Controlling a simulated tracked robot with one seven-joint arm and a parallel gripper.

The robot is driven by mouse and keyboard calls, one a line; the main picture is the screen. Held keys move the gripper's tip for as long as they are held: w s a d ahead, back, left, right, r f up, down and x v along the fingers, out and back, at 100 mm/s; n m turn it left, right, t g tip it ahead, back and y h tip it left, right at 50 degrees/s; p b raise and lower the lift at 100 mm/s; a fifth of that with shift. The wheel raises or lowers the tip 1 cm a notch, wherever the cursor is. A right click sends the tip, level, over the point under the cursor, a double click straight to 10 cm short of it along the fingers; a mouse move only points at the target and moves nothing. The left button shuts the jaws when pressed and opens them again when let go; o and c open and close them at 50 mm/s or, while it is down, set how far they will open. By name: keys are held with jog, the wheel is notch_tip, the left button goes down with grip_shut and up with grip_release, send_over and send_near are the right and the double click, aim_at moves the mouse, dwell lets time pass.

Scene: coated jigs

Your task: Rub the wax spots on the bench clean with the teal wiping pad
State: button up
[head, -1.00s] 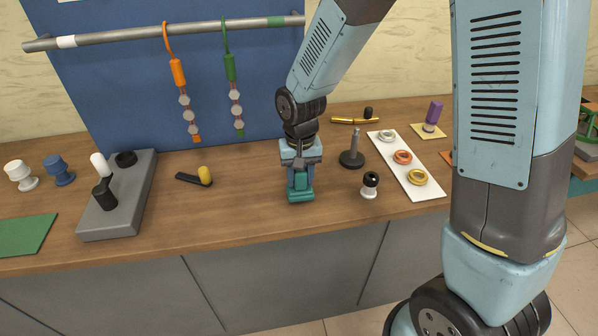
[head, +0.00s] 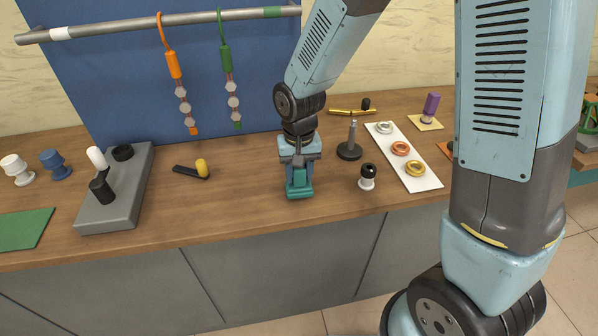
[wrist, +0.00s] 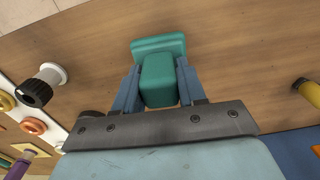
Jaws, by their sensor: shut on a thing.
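The teal wiping pad (head: 299,190) has a block-shaped grip and a wider flat base. It also shows in the wrist view (wrist: 158,48). My gripper (head: 299,172) is shut on the pad's block, with a finger on each side of it in the wrist view (wrist: 158,82). The pad is low over the wooden bench (head: 240,222), near its front edge; I cannot tell whether it touches the wood. No wax spots can be made out on the bench; any under the pad or my gripper are hidden.
Right of my gripper stand a dark post on a round base (head: 349,144) and a black-and-white knob (head: 367,177), then a white strip (head: 425,182) with rings. Left lies a black lever with a yellow knob (head: 190,171), then a grey block (head: 118,205). The bench between lever and pad is clear.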

jog(key=shift+f, duration=0.6)
jog(key=shift+s, duration=0.1)
jog(key=shift+s+d+r, duration=0.1)
jog(key=shift+s, duration=0.25)
jog(key=shift+w, duration=0.1)
dwell(0.4)
jog(key=shift+w+a, duration=0.2)
jog(key=shift+w, duration=0.55)
jog(key=shift+s, duration=0.1)
jog(key=shift+s+d, duration=0.2)
jog(key=shift+s, duration=0.55)
jog(key=shift+w, duration=0.15)
